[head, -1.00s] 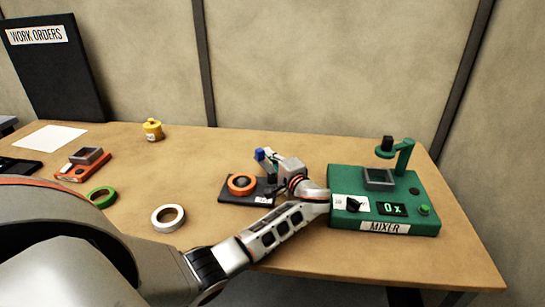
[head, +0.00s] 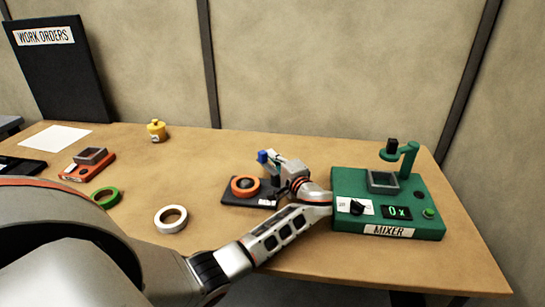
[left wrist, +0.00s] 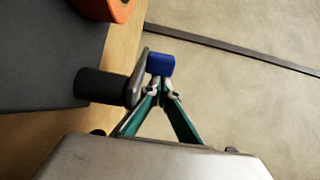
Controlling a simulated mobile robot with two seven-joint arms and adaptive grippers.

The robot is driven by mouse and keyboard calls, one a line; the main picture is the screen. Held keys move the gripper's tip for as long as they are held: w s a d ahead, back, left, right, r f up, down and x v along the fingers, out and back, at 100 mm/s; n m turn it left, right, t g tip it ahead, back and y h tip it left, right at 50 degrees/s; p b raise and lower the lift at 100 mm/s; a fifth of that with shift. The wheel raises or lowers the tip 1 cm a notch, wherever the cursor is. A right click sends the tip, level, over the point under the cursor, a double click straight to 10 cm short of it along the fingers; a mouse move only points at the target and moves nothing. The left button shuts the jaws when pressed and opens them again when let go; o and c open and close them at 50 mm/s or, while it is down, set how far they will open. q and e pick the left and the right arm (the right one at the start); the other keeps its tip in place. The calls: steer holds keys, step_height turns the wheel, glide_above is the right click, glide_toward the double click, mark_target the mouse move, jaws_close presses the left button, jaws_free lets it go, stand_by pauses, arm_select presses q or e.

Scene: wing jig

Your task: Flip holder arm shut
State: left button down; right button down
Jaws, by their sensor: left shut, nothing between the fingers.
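The holder is a dark base plate (head: 232,198) with an orange ring (head: 245,186) on it. Its raised arm shows in the left wrist view as a grey bar (left wrist: 137,82) rising beside a black cylinder (left wrist: 100,86), with a blue tip (left wrist: 160,64). The blue tip also shows in the head view (head: 262,156). My left gripper (head: 273,158) is shut and empty at the arm. Its green fingers (left wrist: 157,92) meet just below the blue tip, close against the grey bar; whether they touch I cannot tell. My wrist hides part of the holder.
The green mixer (head: 420,220) stands close to the right of my wrist. A white ring (head: 159,218), a green ring (head: 93,199), an orange device (head: 74,174) and a yellow container (head: 156,131) lie to the left. The table behind the holder is clear.

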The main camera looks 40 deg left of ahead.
arm_select(q)
steer(key=shift+s+a, duration=0.1)
steer(key=shift+a, duration=0.05)
arm_select(e)
steer(key=shift+w+d+r, duration=0.1)
arm_select(q)
step_height(320, 180, up, 10)
stand_by(0.7)
